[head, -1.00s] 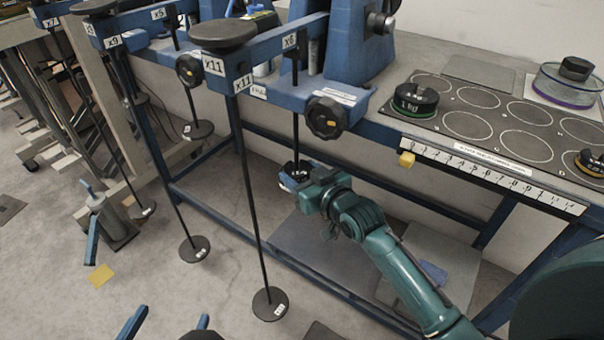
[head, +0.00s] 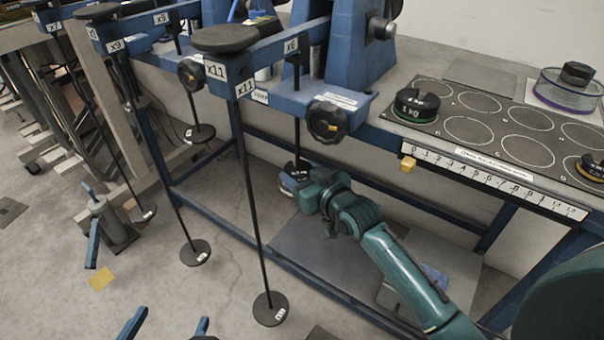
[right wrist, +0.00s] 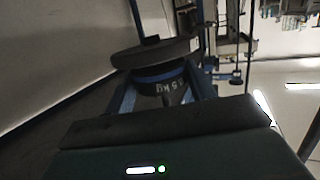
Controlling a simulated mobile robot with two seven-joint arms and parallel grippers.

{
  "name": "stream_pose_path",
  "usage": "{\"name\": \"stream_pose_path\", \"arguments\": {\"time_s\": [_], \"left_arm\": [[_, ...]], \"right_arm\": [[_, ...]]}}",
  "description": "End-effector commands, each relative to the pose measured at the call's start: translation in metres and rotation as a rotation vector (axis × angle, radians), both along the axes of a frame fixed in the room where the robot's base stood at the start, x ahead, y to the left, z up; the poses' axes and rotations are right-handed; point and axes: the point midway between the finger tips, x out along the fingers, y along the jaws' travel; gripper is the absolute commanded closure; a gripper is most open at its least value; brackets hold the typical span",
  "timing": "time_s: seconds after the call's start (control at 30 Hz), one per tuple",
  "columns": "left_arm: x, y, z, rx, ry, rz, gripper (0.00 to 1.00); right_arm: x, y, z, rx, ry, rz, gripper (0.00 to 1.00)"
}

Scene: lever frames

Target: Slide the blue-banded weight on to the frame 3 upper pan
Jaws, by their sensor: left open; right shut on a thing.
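The blue-banded weight (right wrist: 160,76) is a dark cylinder with a blue ring and a kg marking in the right wrist view. A dark round pan-like disc (right wrist: 150,53) lies right against or very near it, with a thin rod on its far side. I cannot tell whether they touch. My right gripper (head: 293,180) is shut on the weight, at the low end of the rod (head: 297,130) hanging from the x6 beam; the weight is mostly hidden in the head view. My left gripper (head: 166,327) is open and empty at the bottom edge.
An x11 hanger (head: 254,200) with a low pan (head: 270,310) stands left of my right gripper. A black knob (head: 328,121) is above it. A green-banded weight (head: 416,104) sits on the bench mat (head: 490,112). A blue lower rail (head: 240,233) runs below.

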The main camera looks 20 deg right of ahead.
Motion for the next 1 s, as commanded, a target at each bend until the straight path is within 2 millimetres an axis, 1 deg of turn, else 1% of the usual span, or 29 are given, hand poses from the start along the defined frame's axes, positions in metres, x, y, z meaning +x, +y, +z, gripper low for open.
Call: {"name": "stream_pose_path", "arguments": {"time_s": [0.1, 0.77, 0.97, 1.0], "left_arm": [[-0.0008, -0.0003, -0.0005, -0.003, 0.003, 0.003, 0.18], [-0.0028, -0.0005, -0.0034, -0.007, 0.012, 0.006, 0.18], [-0.0015, -0.0002, -0.0023, -0.003, 0.006, 0.002, 0.18], [-0.0012, -0.0001, -0.0019, -0.001, 0.005, 0.001, 0.18]], "right_arm": [[0.0005, 0.0, 0.0026, 0.002, -0.006, 0.0, 0.75], [0.0005, -0.0002, -0.0063, 0.002, -0.006, 0.0, 0.75], [0.0005, -0.0001, -0.0056, 0.002, -0.006, 0.0, 0.75], [0.0005, -0.0001, -0.0055, 0.002, -0.006, 0.0, 0.42]]}}
